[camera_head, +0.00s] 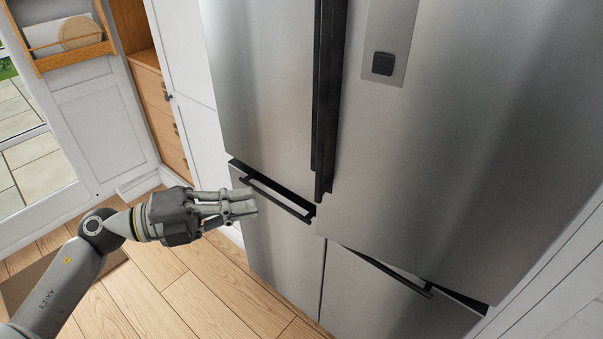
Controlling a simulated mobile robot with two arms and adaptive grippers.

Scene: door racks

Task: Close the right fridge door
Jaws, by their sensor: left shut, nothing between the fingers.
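The right fridge door (430,140) is a large brushed-steel panel filling the upper right of the head view, with a small black square on a lighter strip near its top. I cannot tell whether it sits fully flush. The left fridge door (265,80) is beside it, with dark vertical handles (328,100) between the two. My left gripper (252,203) is shut and empty. It shows in front of the lower left fridge panel, near its dark handle and left of the right door. I cannot tell whether it touches the panel. My right gripper is out of view.
The lower left panel (275,250) and lower right panel (375,300) have dark bar handles. White cabinetry and wooden drawers (160,110) stand left of the fridge. A wall rack (65,45) hangs at upper left. The wood floor (190,290) in front is largely clear.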

